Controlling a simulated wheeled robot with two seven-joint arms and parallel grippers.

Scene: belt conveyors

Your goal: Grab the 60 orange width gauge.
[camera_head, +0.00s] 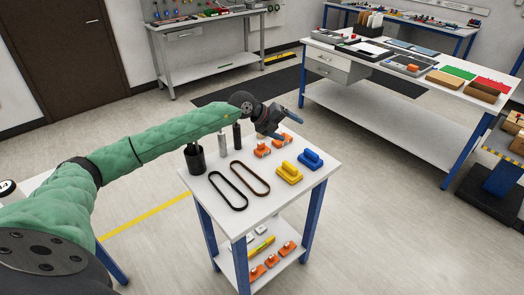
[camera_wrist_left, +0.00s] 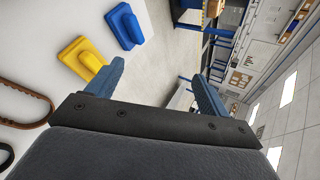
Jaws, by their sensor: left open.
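Two orange gauges stand on the top of the small white table, the left one (camera_head: 262,150) and the right one (camera_head: 284,140); their size marks are too small to read. More orange pieces (camera_head: 271,261) lie on its lower shelf. My left gripper (camera_head: 289,126) is open and empty above the far part of the table, close to and above the orange gauges. In the left wrist view its blue fingers (camera_wrist_left: 157,75) are spread with nothing between them. No orange gauge is clear there. My right gripper is out of view.
A yellow block (camera_head: 289,173) and a blue block (camera_head: 311,159) stand right of the gauges. Two belt loops (camera_head: 228,191), a black cup (camera_head: 194,158) and upright cylinders (camera_head: 222,145) share the small table (camera_head: 261,212). A long workbench (camera_head: 380,97) stands behind right.

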